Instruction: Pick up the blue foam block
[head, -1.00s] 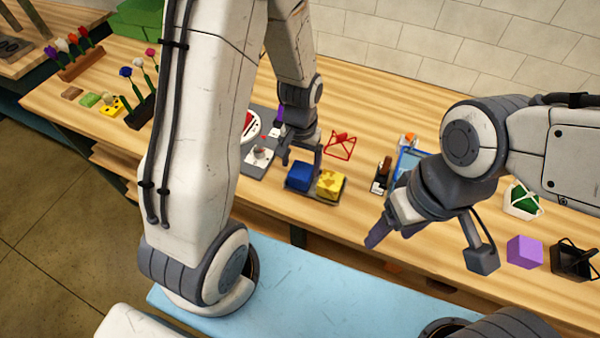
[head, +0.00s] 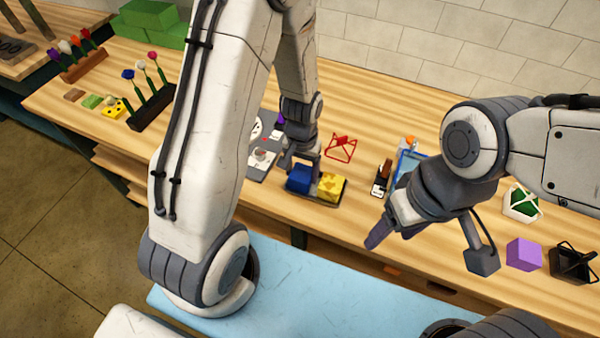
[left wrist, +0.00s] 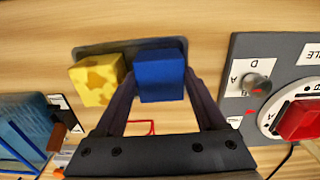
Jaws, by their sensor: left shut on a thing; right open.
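The blue foam block (head: 299,179) sits at the left end of a dark tray (head: 318,198), beside a yellow patterned block (head: 331,185). My left gripper (head: 302,168) is over the blue block. In the left wrist view the blue block (left wrist: 160,77) is between the fingers of my left gripper (left wrist: 161,88), which are shut on it. The yellow block (left wrist: 97,80) stands just outside the fingers. Whether the blue block is clear of the tray (left wrist: 130,47) cannot be told. My right gripper (head: 384,232) is open and empty, in front of the table edge.
A red wire frame (head: 341,148) stands behind the tray. A purple block (head: 524,254) and a black basket (head: 573,262) are at the right. Flowers in a dark rack (head: 152,105) stand at the left.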

